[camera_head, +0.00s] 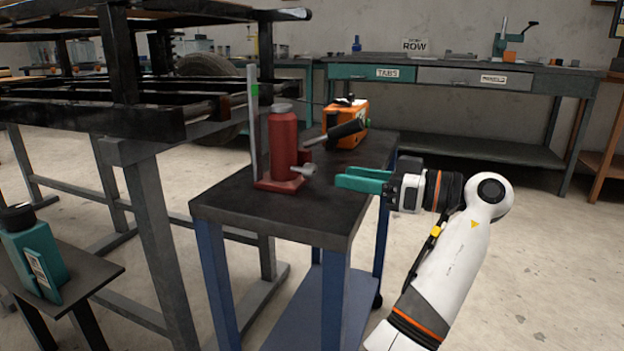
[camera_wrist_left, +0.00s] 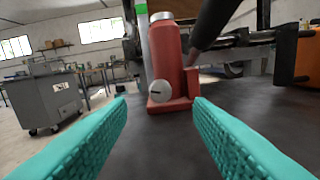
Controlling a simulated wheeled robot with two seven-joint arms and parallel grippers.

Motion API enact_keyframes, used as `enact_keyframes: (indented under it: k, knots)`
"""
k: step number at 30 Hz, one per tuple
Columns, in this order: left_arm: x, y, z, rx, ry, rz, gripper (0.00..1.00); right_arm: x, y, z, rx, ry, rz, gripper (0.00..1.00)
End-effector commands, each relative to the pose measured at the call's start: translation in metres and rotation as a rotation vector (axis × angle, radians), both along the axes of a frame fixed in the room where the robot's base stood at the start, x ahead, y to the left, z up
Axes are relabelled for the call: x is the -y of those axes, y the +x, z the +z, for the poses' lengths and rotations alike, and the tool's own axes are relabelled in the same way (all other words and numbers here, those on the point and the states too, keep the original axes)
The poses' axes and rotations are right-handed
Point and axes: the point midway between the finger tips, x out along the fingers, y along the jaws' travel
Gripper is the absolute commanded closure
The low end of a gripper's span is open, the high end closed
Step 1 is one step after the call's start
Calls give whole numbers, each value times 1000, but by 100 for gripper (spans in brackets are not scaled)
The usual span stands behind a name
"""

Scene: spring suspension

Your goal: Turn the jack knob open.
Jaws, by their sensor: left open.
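A red bottle jack (camera_head: 283,140) stands upright on a dark-topped cart (camera_head: 330,215). Its small silver knob (camera_head: 304,171) sticks out low on the side facing my left gripper (camera_head: 339,178). That gripper has teal fingers, is open and empty, and is just right of the knob with a short gap between. In the left wrist view the knob (camera_wrist_left: 159,91), with a slot across its face, shows straight ahead, centred beyond the two parted fingertips (camera_wrist_left: 161,102). The jack body (camera_wrist_left: 166,52) rises behind it. My right gripper is not in view.
The jack handle (camera_head: 338,132) slopes up and right above the cart. An orange case (camera_head: 346,122) stands at the cart's back. A metal upright with a green mark (camera_head: 253,110) stands beside the jack. A heavy black frame (camera_head: 110,118) is close on the left.

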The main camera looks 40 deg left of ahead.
Motion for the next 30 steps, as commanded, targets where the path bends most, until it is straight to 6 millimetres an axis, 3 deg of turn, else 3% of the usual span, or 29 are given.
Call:
enact_keyframes:
  k: [6,12,24,26,30]
  knots:
    - [-45,-9,-3,1,-1,2,53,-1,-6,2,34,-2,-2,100]
    - [-70,-14,-2,-1,0,0,53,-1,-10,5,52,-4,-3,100]
    - [-79,-16,-1,-3,0,-1,53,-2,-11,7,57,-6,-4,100]
    - [-79,-16,-1,-3,0,-1,60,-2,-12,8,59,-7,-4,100]
    - [-78,-16,-1,-2,0,-2,83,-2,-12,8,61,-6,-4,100]
